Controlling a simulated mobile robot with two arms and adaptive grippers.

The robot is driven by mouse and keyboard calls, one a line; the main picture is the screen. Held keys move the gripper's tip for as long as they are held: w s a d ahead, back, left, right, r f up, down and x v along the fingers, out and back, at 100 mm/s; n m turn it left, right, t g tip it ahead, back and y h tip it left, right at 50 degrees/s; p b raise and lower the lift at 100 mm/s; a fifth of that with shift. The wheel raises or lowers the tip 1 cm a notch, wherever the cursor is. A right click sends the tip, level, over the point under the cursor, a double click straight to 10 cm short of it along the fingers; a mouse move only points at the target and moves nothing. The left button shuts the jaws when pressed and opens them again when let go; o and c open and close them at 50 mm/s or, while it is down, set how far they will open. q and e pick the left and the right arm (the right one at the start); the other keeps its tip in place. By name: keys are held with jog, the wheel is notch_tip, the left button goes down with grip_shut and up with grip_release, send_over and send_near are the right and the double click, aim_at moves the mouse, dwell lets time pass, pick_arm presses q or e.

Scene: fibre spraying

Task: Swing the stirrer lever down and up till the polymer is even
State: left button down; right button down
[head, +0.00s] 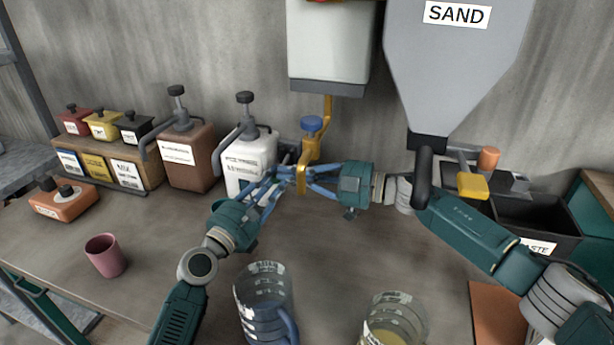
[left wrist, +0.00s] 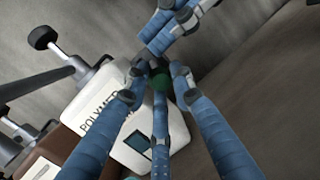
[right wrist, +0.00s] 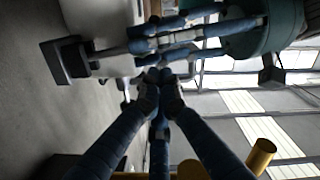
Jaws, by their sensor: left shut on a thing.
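The white polymer jug (head: 243,156) stands on the bench against the wall, with a dark pump top. It also shows in the left wrist view (left wrist: 130,150), its label partly covered. My left gripper (head: 283,175) is in front of the jug's right side. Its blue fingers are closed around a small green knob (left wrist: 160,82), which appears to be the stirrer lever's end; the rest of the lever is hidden. My right gripper (head: 308,178) comes from the right, its fingertips close to the left gripper's and drawn together (right wrist: 160,88), with nothing visible between them.
The sand hopper (head: 450,65) is at the right. Two measuring jugs (head: 262,290) (head: 395,320) stand in front, a pink cup (head: 105,256) at left, a waste bin (head: 540,225) at right.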

pick_arm(q)
jog(key=shift+r, duration=0.2)
pick_arm(e)
jog(key=shift+w+a, duration=0.25)
jog(key=shift+a, duration=0.4)
jog(key=shift+w+f, duration=0.1)
jog(key=shift+f, duration=0.6)
